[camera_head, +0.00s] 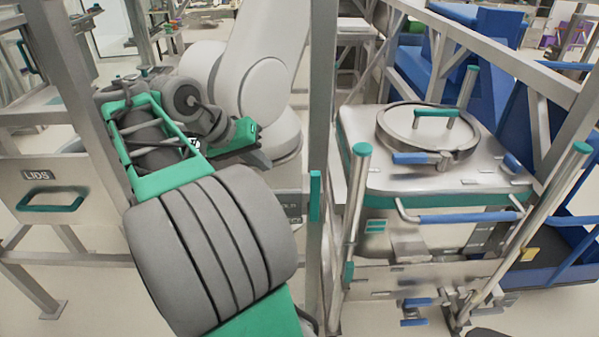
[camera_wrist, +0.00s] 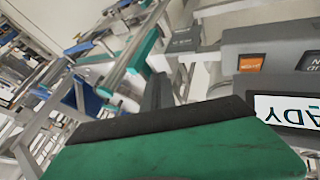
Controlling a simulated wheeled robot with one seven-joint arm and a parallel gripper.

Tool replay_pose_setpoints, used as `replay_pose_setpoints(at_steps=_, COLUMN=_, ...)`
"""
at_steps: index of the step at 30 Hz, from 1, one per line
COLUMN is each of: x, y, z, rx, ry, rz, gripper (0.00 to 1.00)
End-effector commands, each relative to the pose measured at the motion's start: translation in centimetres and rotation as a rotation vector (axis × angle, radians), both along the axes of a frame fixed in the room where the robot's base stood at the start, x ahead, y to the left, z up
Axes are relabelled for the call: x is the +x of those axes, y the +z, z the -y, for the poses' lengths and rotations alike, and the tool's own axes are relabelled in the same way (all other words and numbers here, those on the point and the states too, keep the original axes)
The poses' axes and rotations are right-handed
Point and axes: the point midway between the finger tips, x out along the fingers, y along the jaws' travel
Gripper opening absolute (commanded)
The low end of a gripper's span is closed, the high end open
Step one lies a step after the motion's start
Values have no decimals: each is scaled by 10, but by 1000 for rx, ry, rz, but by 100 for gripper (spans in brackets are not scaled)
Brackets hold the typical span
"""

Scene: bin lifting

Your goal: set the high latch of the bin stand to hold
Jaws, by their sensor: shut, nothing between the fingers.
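The bin stand (camera_head: 361,190) is at the right in the head view, a frame of metal posts with green caps. It surrounds a metal bin with a round lid (camera_head: 428,128) on its top. I cannot tell for sure which part is the high latch or how it is set. A green piece (camera_head: 315,195) sits on an upright post left of the stand. In the head view my arm hides most of the gripper area, left of that post.
A grey panel (camera_wrist: 275,63) with an orange button and an upside-down display is close at the right in the wrist view. A LIDS drawer (camera_head: 55,178) is at the left. Blue bins (camera_head: 485,85) stand behind the stand.

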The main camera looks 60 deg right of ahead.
Motion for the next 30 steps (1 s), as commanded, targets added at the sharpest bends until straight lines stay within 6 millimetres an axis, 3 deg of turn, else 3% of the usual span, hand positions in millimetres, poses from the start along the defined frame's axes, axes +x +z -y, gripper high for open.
replay_pose_setpoints(at_steps=11, x=-2, y=-6, z=3, rx=-1, ry=-2, rz=-1, gripper=0)
replay_pose_setpoints(at_steps=25, x=-26, y=-81, z=53, rx=0, ry=-3, rz=1, gripper=0)
replay_pose_setpoints(at_steps=30, x=-50, y=-79, z=67, rx=-2, ry=-4, rz=4, gripper=0)
